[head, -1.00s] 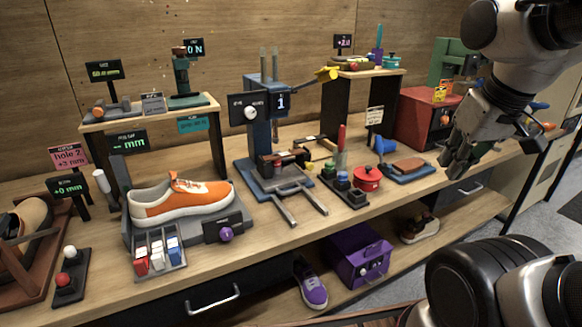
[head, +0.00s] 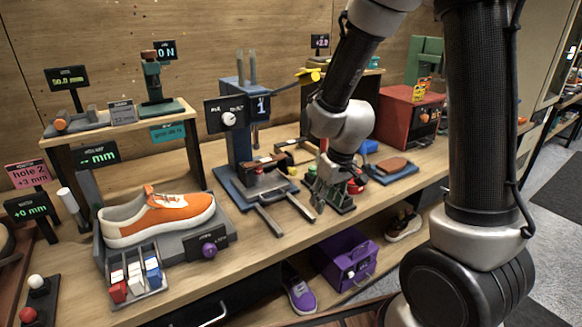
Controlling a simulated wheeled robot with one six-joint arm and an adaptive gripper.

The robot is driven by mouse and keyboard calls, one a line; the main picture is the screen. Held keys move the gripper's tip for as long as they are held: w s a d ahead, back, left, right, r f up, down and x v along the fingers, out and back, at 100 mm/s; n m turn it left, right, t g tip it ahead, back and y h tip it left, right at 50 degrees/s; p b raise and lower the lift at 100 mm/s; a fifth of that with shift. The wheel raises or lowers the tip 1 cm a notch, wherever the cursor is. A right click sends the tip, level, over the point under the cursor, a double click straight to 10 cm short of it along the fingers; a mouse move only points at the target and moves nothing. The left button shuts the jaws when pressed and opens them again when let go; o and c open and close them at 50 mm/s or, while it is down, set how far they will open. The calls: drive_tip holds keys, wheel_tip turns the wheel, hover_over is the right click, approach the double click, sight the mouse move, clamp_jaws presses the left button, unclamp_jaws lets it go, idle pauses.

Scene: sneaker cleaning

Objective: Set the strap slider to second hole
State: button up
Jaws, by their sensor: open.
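A pink sign (head: 28,174) at the far left reads "hole 2, +3 mm". The black display (head: 27,209) below it reads "+0 mm". A brown wooden fixture (head: 14,288) is cut off by the left picture edge, with only its right side showing. I cannot make out a strap slider or its holes. My gripper (head: 322,192) is open and points down over the right middle of the bench, near the red pot and small-knob panel, well to the right of the sign. I cannot tell if it touches anything there.
An orange sneaker (head: 160,219) sits on a grey stand between the sign and my gripper. A blue press (head: 240,135) stands behind. A panel with red and white knobs (head: 38,298) is at front left. A red box (head: 408,118) stands at the back right.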

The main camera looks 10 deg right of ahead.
sight(294, 170)
drive_tip(key=w, duration=0.1)
drive_tip(key=w+r+t, duration=0.1)
drive_tip(key=w, duration=0.1)
drive_tip(key=w+t, duration=0.1)
drive_tip(key=w, duration=0.1)
drive_tip(key=shift+w+a+r, duration=0.1)
drive_tip(key=shift+a+r, duration=0.2)
drive_tip(key=shift+a, duration=0.1)
drive_tip(key=w+a, duration=0.1)
drive_tip(key=w, duration=0.2)
drive_tip(key=w+a, duration=0.1)
drive_tip(key=w, duration=0.3)
drive_tip(key=w+a, duration=0.1)
drive_tip(key=w, duration=0.3)
drive_tip(key=shift+a, duration=0.3)
drive_tip(key=shift+w+f, duration=0.15)
drive_tip(key=shift+f, duration=0.4)
clamp_jaws()
